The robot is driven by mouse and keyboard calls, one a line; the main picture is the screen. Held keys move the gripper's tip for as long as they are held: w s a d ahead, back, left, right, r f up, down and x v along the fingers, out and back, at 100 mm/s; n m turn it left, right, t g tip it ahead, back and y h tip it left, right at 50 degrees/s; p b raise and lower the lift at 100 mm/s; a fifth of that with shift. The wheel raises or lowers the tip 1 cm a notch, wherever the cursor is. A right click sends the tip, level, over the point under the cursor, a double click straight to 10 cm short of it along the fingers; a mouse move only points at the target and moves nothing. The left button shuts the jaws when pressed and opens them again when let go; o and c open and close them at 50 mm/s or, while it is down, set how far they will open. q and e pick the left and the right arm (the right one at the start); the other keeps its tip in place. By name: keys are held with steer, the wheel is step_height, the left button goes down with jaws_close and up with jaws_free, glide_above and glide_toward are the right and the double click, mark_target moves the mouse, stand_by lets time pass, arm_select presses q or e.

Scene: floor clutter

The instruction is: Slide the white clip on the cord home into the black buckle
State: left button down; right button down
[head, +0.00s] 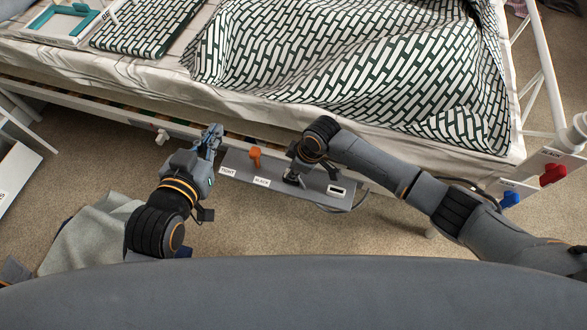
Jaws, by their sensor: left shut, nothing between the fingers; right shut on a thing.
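A grey board (318,197) lies along the bed's near side, with an orange lever (255,154) standing on it. My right gripper (291,178) points down at the middle of the board and is shut on a small, mostly hidden part there; I cannot tell whether it is the clip or the buckle. A small whitish piece (162,138) sits by the bed rail, left of my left gripper; I cannot tell whether it is the white clip. My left gripper (216,130) is shut and empty, just left of the board. The black buckle is not clearly distinguishable.
The bed (330,70) with a patterned cover fills the far side. Dark cord (364,192) loops at the board's right end. A grey cloth (95,235) lies on the carpet at left. Red (553,174) and blue (511,199) knobs stand at far right.

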steer(key=c, duration=1.3)
jaws_free()
steer(key=shift+f, duration=0.1)
steer(key=v, duration=1.2)
